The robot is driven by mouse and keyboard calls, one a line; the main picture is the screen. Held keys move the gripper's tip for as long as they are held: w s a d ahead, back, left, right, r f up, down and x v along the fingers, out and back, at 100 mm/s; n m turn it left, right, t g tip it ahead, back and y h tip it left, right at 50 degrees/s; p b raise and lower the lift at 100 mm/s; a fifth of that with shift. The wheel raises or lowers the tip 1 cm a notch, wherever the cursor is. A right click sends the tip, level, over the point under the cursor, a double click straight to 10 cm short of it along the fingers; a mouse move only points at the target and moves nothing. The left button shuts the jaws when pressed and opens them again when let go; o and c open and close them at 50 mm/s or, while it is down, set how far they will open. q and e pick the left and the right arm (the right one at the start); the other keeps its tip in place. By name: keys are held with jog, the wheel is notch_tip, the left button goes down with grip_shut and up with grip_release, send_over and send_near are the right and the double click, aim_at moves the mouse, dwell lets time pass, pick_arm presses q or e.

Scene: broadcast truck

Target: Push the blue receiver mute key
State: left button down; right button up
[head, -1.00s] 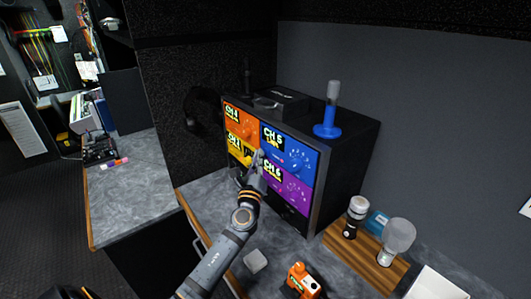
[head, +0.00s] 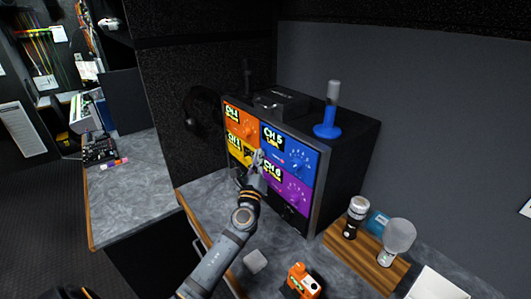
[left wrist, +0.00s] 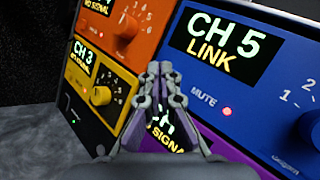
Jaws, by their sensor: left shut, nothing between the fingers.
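The blue receiver (head: 290,152) is the upper right panel of the rack, with a "CH 5 LINK" display and a knob. In the left wrist view the blue panel (left wrist: 262,75) fills the right side. Its "MUTE" label (left wrist: 203,97) has a lit red light (left wrist: 227,111) beside it. I cannot make out a separate key there; my fingers may hide it. My left gripper (head: 258,156) is shut and empty, its tips in front of the panels near the blue one's lower left. In the left wrist view the tips (left wrist: 160,70) appear left of the label. I cannot tell whether they touch.
Orange (head: 241,122), yellow (head: 240,150) and purple (head: 292,188) receivers surround the blue one. A blue-based antenna (head: 327,130) stands on the rack (head: 347,165). A wooden board (head: 375,267) with a flashlight-like item (head: 355,217) and an orange device (head: 302,280) are at lower right.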

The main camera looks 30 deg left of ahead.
pick_arm(q)
jog(key=shift+w+d, duration=0.2)
jog(key=shift+w, duration=0.3)
dwell(0.4)
jog(key=shift+s+a, duration=0.25)
jog(key=shift+s, duration=0.3)
jog(key=shift+s, duration=0.1)
jog(key=s, duration=0.1)
jog(key=s+a, duration=0.1)
jog(key=s, duration=0.1)
jog(key=s+a, duration=0.1)
jog(key=s, duration=0.1)
jog(key=shift+s+a, duration=0.1)
jog(key=shift+s, duration=0.05)
